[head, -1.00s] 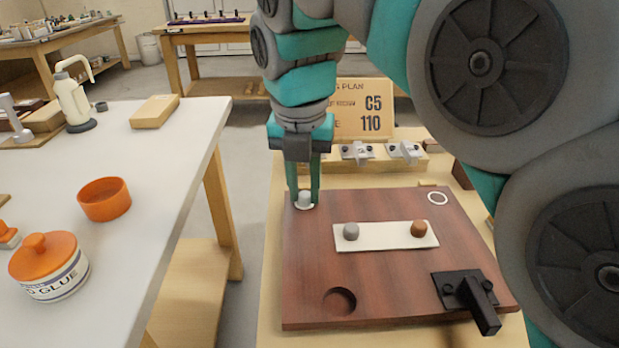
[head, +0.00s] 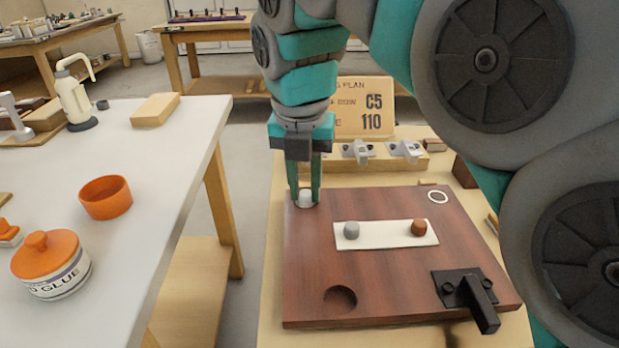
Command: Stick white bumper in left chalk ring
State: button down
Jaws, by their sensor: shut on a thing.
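My gripper (head: 305,194) points down over the far left corner of the red-brown board (head: 390,278). Its two fingers are shut on the white bumper (head: 306,199), which is at the board's surface there. The left chalk ring is hidden under the bumper and fingers; whether the bumper touches the board inside it, I cannot tell. The other chalk ring (head: 437,197) is bare at the far right corner. A white strip (head: 385,239) on the board carries a grey bumper (head: 351,230) and a brown bumper (head: 418,228).
A black handle fitting (head: 467,290) sits at the board's near right, and a round recess (head: 341,298) at its near left. Metal hinges (head: 404,151) stand on a wooden block behind. A white table with an orange bowl (head: 106,198) and glue jar (head: 48,265) is on the left.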

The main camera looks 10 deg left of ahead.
jog(key=shift+f, duration=0.15)
dwell(0.4)
jog(key=shift+c, duration=1.2)
grip_release()
jog(key=shift+s, duration=0.1)
